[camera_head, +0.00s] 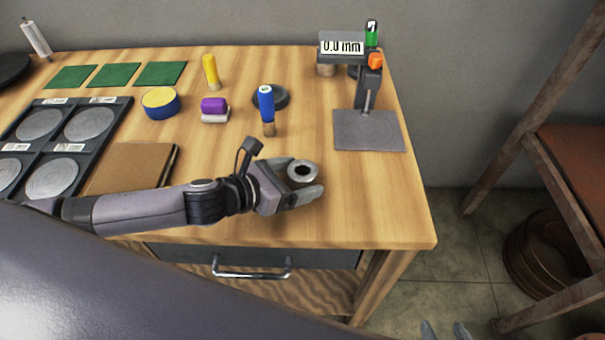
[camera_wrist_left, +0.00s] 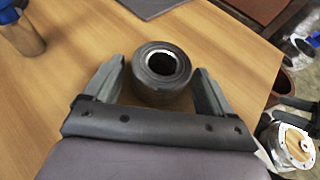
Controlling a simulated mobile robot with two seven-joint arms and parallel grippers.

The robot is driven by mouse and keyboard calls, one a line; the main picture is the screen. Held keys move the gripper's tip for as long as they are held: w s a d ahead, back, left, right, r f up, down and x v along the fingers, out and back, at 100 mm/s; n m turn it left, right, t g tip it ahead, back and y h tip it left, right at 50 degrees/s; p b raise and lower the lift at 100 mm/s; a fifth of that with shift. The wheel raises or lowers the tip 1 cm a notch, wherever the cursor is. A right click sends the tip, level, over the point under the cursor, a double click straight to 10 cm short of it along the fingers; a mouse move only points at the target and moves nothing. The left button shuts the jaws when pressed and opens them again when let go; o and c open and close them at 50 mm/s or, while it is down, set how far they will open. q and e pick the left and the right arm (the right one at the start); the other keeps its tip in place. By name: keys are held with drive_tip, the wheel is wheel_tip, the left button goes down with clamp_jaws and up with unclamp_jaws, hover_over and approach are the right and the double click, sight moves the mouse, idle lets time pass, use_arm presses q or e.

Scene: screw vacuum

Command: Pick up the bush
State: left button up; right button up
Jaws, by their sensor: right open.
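The bush, a short dark grey ring with a bright metal bore (camera_head: 303,171), stands upright on the wooden table near its front right part. It also shows in the left wrist view (camera_wrist_left: 162,72). My left gripper (camera_head: 304,177) is low at the table with its fingers on either side of the bush. In the left wrist view my left gripper (camera_wrist_left: 158,84) is open, with a gap between each finger and the bush. My right gripper (camera_head: 445,331) shows only as two fingertips at the bottom edge, apart and empty, off the table's front right.
A blue-handled tool (camera_head: 267,108) stands behind the bush. A gauge stand (camera_head: 368,130) with a grey plate is at the back right. A brown notebook (camera_head: 130,167) and black tray (camera_head: 68,105) lie left. The table right of the bush is clear.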

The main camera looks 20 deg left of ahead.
use_arm(q)
drive_tip(key=c, duration=1.3)
drive_tip(key=shift+r, duration=0.15)
